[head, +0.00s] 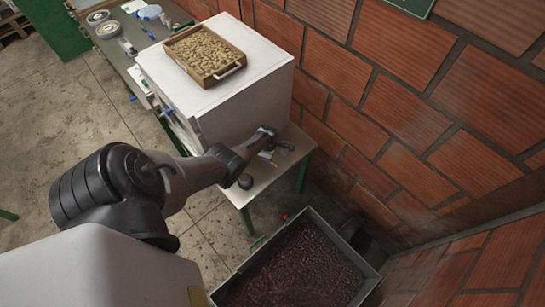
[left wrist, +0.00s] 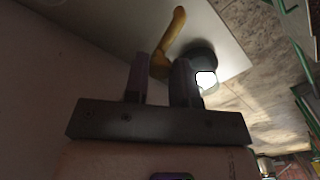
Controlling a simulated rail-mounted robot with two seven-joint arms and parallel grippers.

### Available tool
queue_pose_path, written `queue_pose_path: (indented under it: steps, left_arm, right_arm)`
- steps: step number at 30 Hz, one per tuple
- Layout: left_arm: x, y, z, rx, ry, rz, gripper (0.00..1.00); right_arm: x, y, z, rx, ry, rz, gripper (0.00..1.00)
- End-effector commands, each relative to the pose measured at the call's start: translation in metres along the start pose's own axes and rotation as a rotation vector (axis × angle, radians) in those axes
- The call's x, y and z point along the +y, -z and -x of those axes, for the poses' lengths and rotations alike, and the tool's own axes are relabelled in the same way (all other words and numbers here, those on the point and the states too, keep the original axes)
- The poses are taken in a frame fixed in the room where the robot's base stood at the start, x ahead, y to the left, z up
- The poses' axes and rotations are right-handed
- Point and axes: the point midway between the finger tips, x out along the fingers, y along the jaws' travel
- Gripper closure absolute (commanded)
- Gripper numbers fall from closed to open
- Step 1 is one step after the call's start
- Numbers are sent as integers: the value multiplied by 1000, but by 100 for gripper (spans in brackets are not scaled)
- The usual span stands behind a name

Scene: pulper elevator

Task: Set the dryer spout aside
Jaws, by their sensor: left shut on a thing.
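My left gripper (head: 268,148) is low over the small table, beside the front of the white dryer (head: 220,85). In the left wrist view its two fingers (left wrist: 159,82) are shut on a curved yellow-brown piece (left wrist: 172,38), which looks like the dryer spout. The piece reaches out past the fingertips over the pale tabletop. I cannot tell whether it touches the top. In the head view the held piece is too small to make out clearly. My right gripper is not in view.
The small table (head: 243,196) has a dark round object (head: 246,181) at its near edge, also in the left wrist view (left wrist: 201,53). A bin (head: 312,212) of dark red stuff stands below. A wooden tray (head: 205,52) sits on the dryer. A brick wall (head: 405,100) closes the right.

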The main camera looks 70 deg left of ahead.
Motion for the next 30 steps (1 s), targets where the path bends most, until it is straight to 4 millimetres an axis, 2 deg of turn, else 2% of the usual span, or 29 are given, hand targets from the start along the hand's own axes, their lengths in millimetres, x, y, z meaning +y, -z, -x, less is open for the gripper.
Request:
queue_pose_path:
  steps: [9, 10, 18, 26, 30]
  left_arm:
    - [0, 1, -1, 0, -2, 4, 100]
    - [0, 1, -1, 0, -2, 4, 74]
    - [0, 1, 0, 0, -1, 2, 50]
    - [0, 0, 2, 0, -1, 2, 50]
    - [1, 0, 18, -1, -2, 2, 50]
  right_arm:
    - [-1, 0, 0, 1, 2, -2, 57]
    - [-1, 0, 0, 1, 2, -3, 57]
    - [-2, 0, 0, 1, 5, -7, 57]
    - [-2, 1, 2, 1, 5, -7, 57]
    - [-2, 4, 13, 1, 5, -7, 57]
